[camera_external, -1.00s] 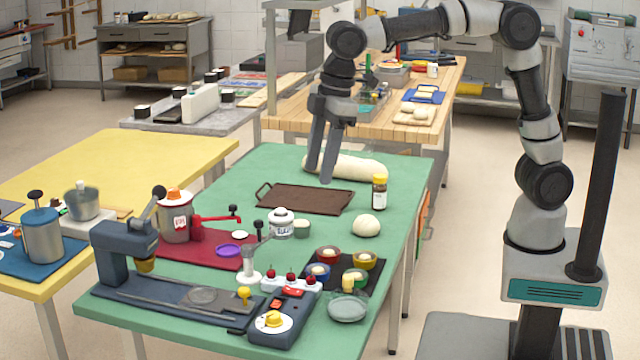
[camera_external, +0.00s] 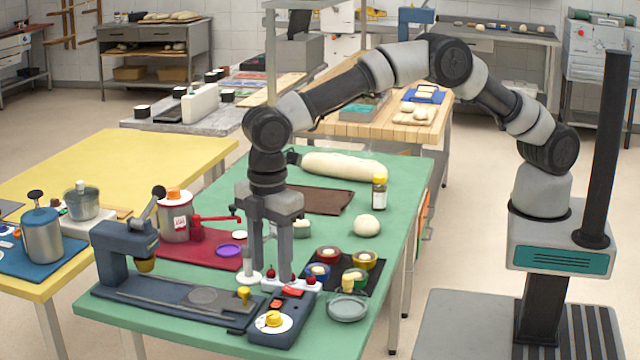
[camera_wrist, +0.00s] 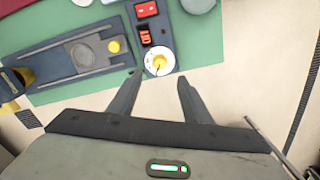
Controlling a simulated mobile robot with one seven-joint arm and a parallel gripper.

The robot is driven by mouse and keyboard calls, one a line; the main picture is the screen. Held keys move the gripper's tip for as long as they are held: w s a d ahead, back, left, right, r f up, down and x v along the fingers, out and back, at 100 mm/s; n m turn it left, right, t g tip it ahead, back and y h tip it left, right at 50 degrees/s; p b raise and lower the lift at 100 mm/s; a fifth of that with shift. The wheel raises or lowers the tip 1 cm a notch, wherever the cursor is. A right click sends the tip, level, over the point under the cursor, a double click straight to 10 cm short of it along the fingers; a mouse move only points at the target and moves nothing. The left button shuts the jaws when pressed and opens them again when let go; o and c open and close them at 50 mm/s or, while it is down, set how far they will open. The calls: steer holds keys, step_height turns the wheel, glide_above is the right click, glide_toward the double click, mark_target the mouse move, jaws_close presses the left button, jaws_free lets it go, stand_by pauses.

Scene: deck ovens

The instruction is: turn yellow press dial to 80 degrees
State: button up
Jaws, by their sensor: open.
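The yellow press dial (camera_external: 273,319) sits on a white round plate at the front end of a dark control box (camera_external: 287,312), near the green table's front edge. In the wrist view the yellow dial (camera_wrist: 159,62) lies ahead of the fingertips, roughly midway between them, on its white disc. My gripper (camera_external: 271,277) points down above the table, just behind and above the control box. Its two fingers are apart with nothing between them, and it does not touch the dial. In the wrist view my gripper (camera_wrist: 157,77) shows spread fingers.
The blue-grey press (camera_external: 125,255) stands left of the box, with a small yellow knob (camera_external: 244,293) on its base. A grey-green dish (camera_external: 347,307) and colored bowls stand to the right.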

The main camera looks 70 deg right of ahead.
mark_target(273, 314)
step_height(273, 314, down, 10)
steer(key=shift+f, duration=0.15)
stand_by(0.3)
steer(key=c, duration=1.1)
